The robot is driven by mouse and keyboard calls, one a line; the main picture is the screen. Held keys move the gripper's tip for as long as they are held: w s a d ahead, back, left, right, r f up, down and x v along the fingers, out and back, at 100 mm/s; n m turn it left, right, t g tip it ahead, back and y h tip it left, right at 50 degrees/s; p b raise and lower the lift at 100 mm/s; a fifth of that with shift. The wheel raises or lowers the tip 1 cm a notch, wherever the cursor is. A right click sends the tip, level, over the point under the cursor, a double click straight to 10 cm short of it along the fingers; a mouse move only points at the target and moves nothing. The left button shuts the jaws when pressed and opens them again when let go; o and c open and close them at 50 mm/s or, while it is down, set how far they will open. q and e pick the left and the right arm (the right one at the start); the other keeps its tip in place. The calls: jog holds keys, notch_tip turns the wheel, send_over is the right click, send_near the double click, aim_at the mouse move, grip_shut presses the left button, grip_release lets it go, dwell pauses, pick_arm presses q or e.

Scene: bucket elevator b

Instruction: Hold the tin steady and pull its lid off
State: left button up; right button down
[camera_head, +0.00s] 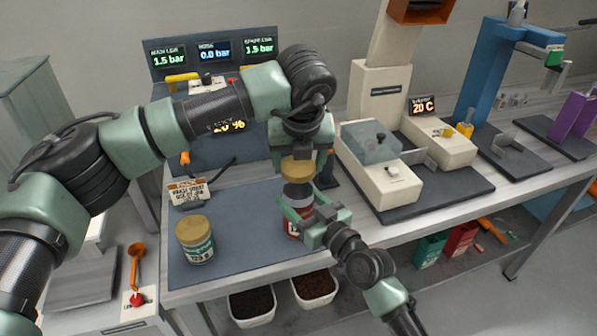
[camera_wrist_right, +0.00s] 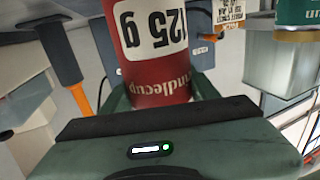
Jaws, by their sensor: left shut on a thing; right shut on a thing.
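The red tin (camera_head: 291,228) stands upright at the right part of the blue-grey mat, with its white "125 g" label in the right wrist view (camera_wrist_right: 160,88). My right gripper (camera_head: 298,212) is shut around the tin's body. My left gripper (camera_head: 298,158) is above it, shut on the gold lid (camera_head: 298,169). The lid is above the tin, and a dark round top with a grey rim shows below it, so the lid looks apart from the tin. My grippers hide part of both.
A green tin with a gold lid (camera_head: 195,243) stands left on the mat (camera_head: 245,245). A panel with pressure displays (camera_head: 210,52) stands at the back. A cream device (camera_head: 380,165) is to the right. Two bins (camera_head: 252,303) are below the front edge.

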jog(key=shift+c, duration=1.5)
grip_release()
